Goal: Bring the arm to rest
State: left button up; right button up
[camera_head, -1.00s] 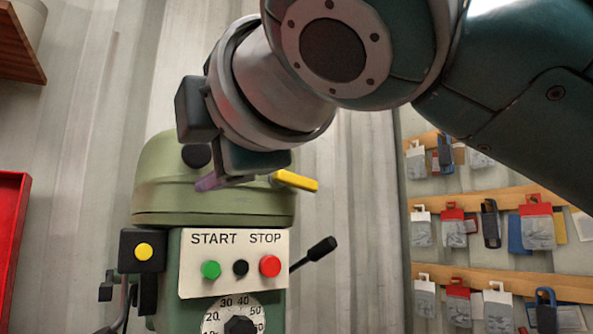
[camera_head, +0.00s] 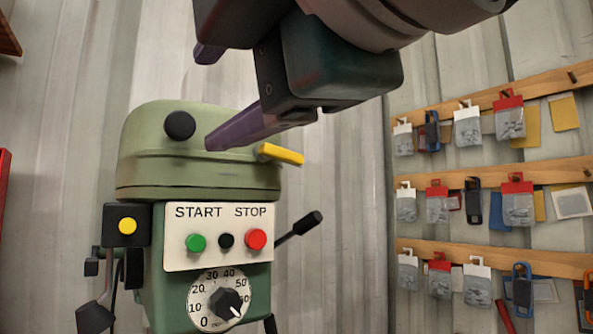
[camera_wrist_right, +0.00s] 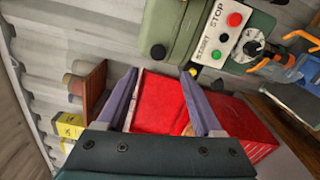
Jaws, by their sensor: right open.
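My right gripper (camera_head: 212,98) is in the upper middle of the head view, in front of the top of a green machine (camera_head: 200,150). Its two purple fingers are spread apart with nothing between them. In the right wrist view the open fingers (camera_wrist_right: 158,103) show against a red box behind them, with no object held. Whether a finger touches the machine's top cannot be told. My left gripper is not in view.
The machine has a START/STOP panel (camera_head: 218,236), a dial (camera_head: 219,299), a yellow lever (camera_head: 280,153) and a black-knobbed handle (camera_head: 300,223). Wooden rails (camera_head: 490,176) with hanging packets are at right. A red box (camera_wrist_right: 160,104) shows in the wrist view.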

jog(key=d+f+m+g+h, duration=0.25)
jog(key=d+f+m, duration=0.45)
jog(key=f, duration=0.4)
jog(key=d+f+m+g+h, duration=0.2)
jog(key=d+f+m+h, duration=0.2)
jog(key=f+m, duration=0.55)
jog(key=s+d+f+m+g+h, duration=0.25)
jog(key=s+d+f+m, duration=0.25)
jog(key=s+d+f, duration=0.35)
jog(key=s+d+f+m+g+h, duration=0.1)
jog(key=s+d+f+m+g, duration=0.35)
jog(key=s+f, duration=0.55)
notch_tip(320, 180, up, 16)
jog(key=w+p, duration=0.1)
jog(key=p, duration=1.5)
jog(key=shift+w+n, duration=0.25)
jog(key=shift+n, duration=0.05)
jog(key=shift+f+t, duration=0.15)
jog(key=shift+t, duration=0.1)
